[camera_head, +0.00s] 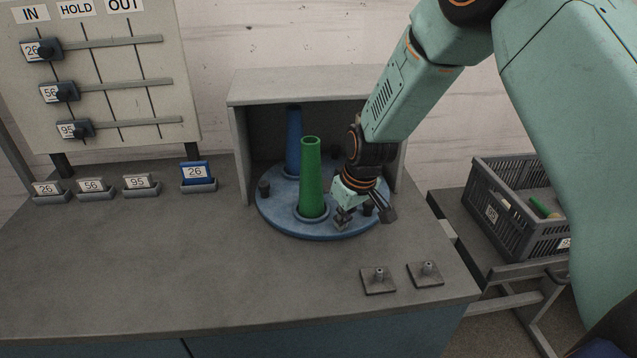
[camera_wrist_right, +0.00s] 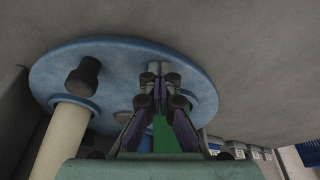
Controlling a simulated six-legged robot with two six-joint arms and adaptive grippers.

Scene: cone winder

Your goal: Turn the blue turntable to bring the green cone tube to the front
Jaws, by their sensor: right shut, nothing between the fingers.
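The blue turntable (camera_head: 285,221) sits in an open-fronted grey housing on the bench. The green cone tube (camera_head: 312,180) stands upright at its front, slightly left of my gripper. A blue cone tube (camera_head: 293,140) stands behind it at the back left. My right gripper (camera_head: 343,220) is low over the turntable's front right, its fingers shut and empty. In the right wrist view the fingertips (camera_wrist_right: 158,72) meet over the turntable (camera_wrist_right: 55,72); green shows partly hidden behind them. A cream tube (camera_wrist_right: 68,140) and a dark knob (camera_wrist_right: 82,78) also show there. My left gripper is out of view.
The housing (camera_head: 300,88) has a roof and side walls around the turntable's rear. Two small plates with pegs (camera_head: 378,280) lie at the bench's front right. A grey crate (camera_head: 500,232) stands at the right.

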